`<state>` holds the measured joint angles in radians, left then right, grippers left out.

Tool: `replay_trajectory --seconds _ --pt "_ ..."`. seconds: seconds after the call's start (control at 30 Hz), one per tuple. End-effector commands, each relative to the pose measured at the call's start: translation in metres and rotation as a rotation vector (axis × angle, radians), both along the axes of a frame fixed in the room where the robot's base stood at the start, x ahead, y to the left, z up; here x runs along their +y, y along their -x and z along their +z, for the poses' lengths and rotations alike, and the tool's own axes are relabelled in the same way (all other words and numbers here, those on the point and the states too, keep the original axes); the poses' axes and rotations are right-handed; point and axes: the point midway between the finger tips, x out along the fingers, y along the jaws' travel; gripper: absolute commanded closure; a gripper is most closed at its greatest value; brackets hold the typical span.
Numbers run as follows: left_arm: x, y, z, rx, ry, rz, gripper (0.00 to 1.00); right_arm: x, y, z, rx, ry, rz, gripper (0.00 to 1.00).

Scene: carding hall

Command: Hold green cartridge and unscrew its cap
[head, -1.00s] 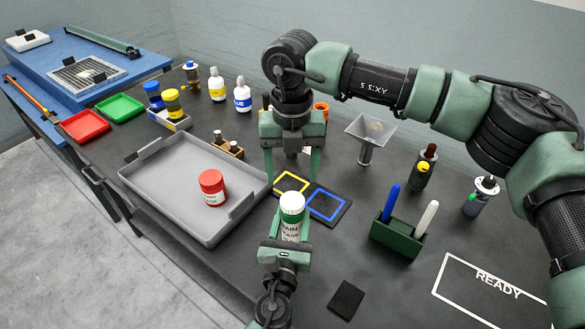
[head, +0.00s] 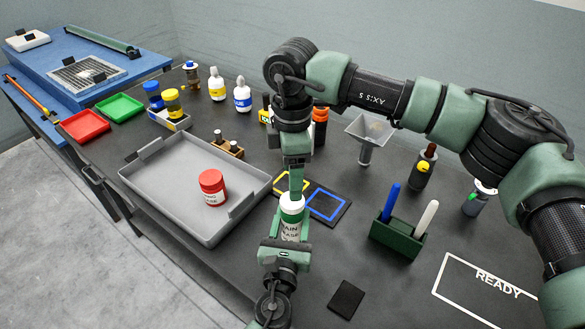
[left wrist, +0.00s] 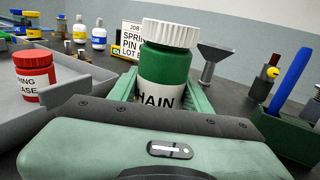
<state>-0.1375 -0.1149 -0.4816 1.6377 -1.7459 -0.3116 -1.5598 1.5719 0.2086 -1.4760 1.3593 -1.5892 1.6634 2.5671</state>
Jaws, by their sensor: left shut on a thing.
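The green cartridge (head: 291,229), with a white label, stands upright in my left gripper (head: 288,245), low in the front middle of the head view. The left wrist view shows the cartridge (left wrist: 163,75) large between the fingers, its ribbed white cap (left wrist: 171,32) sitting on top. In the head view the cap (head: 292,203) is partly covered by my right gripper (head: 296,194), which points down over it. The right fingers line up edge-on, so their gap is hidden. The left wrist view shows no finger on the cap.
A grey tray (head: 150,200) holding a red-capped jar (head: 212,187) lies left of the cartridge. A mat with yellow and blue squares (head: 326,206) lies behind it. A green pen holder (head: 397,237) stands to the right. A small black pad (head: 346,299) lies in front.

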Motion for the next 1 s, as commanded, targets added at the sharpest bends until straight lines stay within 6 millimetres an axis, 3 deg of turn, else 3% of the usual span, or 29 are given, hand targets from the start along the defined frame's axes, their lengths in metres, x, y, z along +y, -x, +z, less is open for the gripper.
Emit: replay_trajectory --seconds 0.2,0.4,0.8,1.0 --pt "0.0 0.001 -0.002 0.004 -0.001 0.0 1.0 -0.001 0.001 -0.037 0.004 0.002 0.001 0.34" --pt "0.0 0.001 -0.002 0.004 -0.001 0.0 1.0 -0.001 0.0 -0.06 0.002 0.001 0.001 0.34" --pt "0.0 0.001 -0.002 0.004 -0.001 0.0 1.0 0.0 0.0 -0.068 0.0 0.001 0.002 0.34" --pt "0.0 0.001 -0.002 0.004 -0.002 0.0 1.0 0.0 0.0 -0.068 0.0 0.001 0.002 0.89"
